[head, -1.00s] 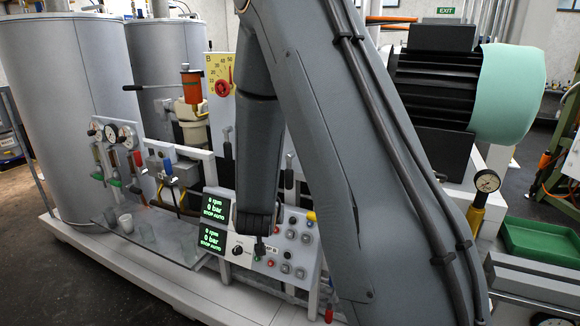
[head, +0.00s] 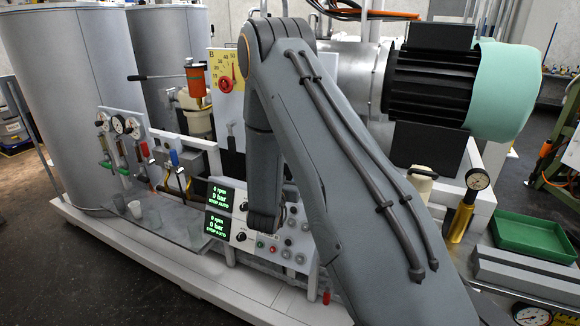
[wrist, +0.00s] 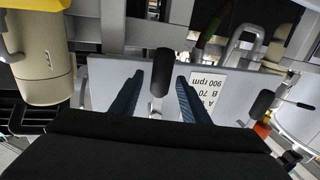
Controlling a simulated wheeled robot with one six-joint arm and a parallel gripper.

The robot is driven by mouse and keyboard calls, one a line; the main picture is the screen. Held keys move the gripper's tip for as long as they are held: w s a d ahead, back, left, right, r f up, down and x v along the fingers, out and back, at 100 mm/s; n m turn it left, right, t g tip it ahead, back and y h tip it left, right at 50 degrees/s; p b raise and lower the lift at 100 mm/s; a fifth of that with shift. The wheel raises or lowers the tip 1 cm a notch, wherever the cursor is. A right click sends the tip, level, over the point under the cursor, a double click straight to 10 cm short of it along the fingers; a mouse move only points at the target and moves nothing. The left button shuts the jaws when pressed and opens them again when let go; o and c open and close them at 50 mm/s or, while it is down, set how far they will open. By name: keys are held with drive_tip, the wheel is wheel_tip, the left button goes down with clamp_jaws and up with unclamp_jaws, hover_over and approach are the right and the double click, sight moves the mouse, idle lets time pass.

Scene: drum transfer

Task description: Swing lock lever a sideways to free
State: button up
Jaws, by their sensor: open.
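A lever with a black grip (wrist: 162,62) on a pale metal stem stands between the two fingers of my gripper (wrist: 160,80) in the wrist view. The fingers are open, one on each side, with a visible gap to the grip. A second black-gripped lever (wrist: 262,104) is to the right in that view, outside the fingers. I cannot read which of them is lever a. In the head view one black lever (head: 231,138) shows left of my arm; my arm hides my gripper and the area behind it.
A white plate (wrist: 206,88) with upside-down printed text is behind the fingers. A beige cylinder (wrist: 38,70) is close at the left. In the head view the control panel (head: 291,240), glass shelf (head: 170,222) and tall grey tanks (head: 75,100) surround my arm.

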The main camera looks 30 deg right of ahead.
drive_tip(key=shift+w+d, duration=0.5)
drive_tip(key=shift+w, duration=0.05)
clamp_jaws()
drive_tip(key=shift+w+a, duration=0.1)
drive_tip(key=shift+w, duration=0.05)
